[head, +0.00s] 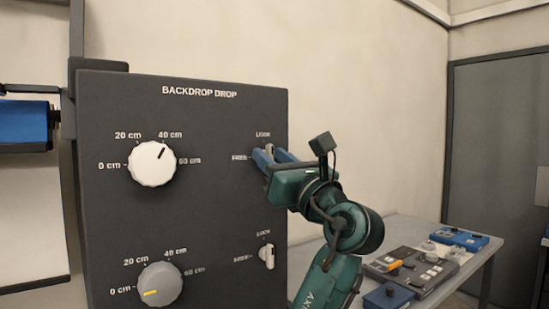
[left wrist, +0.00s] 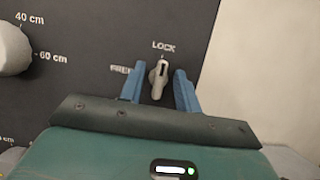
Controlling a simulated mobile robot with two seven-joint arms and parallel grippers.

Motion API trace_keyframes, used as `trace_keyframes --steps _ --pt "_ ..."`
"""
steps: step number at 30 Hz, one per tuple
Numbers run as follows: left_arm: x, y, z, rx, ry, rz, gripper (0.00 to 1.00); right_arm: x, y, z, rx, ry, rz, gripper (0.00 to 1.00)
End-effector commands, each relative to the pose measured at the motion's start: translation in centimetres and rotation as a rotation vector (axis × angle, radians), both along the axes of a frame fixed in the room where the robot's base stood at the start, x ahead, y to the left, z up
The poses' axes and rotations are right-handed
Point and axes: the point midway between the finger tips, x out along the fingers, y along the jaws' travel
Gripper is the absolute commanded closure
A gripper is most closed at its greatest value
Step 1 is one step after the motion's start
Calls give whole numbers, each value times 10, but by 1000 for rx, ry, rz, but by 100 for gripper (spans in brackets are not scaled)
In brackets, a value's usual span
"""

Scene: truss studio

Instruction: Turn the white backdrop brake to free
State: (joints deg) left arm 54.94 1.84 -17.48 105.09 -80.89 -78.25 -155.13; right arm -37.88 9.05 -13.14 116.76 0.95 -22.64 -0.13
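The white backdrop brake is the upper small light lever (left wrist: 158,80) on the dark "BACKDROP DROP" panel (head: 210,220), right of the white knob (head: 152,164). In the left wrist view it stands nearly upright, its tip toward "LOCK"; "FREE" is printed to its left. In the head view the brake (head: 269,148) is mostly hidden by my fingers. My left gripper (head: 268,155) is at the panel with its blue fingers apart, one on each side of the lever. In the left wrist view a gap shows beside each finger (left wrist: 160,72). My right gripper is not in view.
A second brake lever (head: 267,257) and a grey knob (head: 160,284) sit lower on the panel. At right, a table (head: 405,229) carries a control console (head: 410,274) and blue boxes (head: 460,239). A blue roller part (head: 25,125) is at far left.

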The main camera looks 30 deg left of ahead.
Motion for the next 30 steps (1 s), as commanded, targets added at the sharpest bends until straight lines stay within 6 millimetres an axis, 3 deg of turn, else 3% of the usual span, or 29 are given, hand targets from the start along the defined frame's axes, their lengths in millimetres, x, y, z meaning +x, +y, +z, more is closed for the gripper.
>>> trace_keyframes --steps 13,22,30 --pt "0 0 0 -1 0 0 100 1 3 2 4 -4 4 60" --pt "0 -1 -1 -17 -35 -2 100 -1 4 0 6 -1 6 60" --pt "0 -1 -1 -80 -187 -1 100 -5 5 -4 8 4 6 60"
